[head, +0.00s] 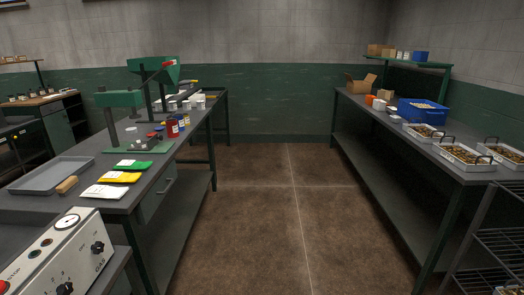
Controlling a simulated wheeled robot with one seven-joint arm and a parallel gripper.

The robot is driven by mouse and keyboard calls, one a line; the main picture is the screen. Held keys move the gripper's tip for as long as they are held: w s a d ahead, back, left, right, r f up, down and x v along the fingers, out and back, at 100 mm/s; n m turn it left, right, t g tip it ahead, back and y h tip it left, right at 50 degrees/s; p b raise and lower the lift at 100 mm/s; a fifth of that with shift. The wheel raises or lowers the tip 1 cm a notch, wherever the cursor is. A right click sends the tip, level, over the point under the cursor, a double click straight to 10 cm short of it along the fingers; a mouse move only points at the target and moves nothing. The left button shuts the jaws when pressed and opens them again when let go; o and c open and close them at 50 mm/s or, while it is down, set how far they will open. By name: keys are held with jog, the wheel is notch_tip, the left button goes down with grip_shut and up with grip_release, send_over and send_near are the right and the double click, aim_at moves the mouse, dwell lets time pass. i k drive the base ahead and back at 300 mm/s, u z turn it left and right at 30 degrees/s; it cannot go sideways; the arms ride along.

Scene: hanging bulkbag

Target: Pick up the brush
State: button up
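A small tan wooden piece (67,185), which looks like the brush, lies on the left workbench (160,168) near its front edge. It is beside the right end of a shallow grey tray (52,175); I cannot tell whether they touch. Its bristles are not clear at this size. My gripper is not in view.
White, yellow and green packets (120,177) lie right of the wooden piece. A green press (125,100) stands behind. A control box (68,245) with knobs is in front. The right bench (405,130) holds a blue crate (422,112) and trays. The floor aisle (270,215) is clear.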

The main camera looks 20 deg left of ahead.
aim_at(70, 184)
jog(key=u, duration=0.15)
jog(key=i, duration=1.15)
jog(key=u, duration=0.45)
jog(key=i, duration=1.15)
jog(key=u, duration=1)
jog(key=i, duration=0.95)
jog(key=u, duration=1.15)
jog(key=i, duration=0.75)
jog(key=u, duration=0.3)
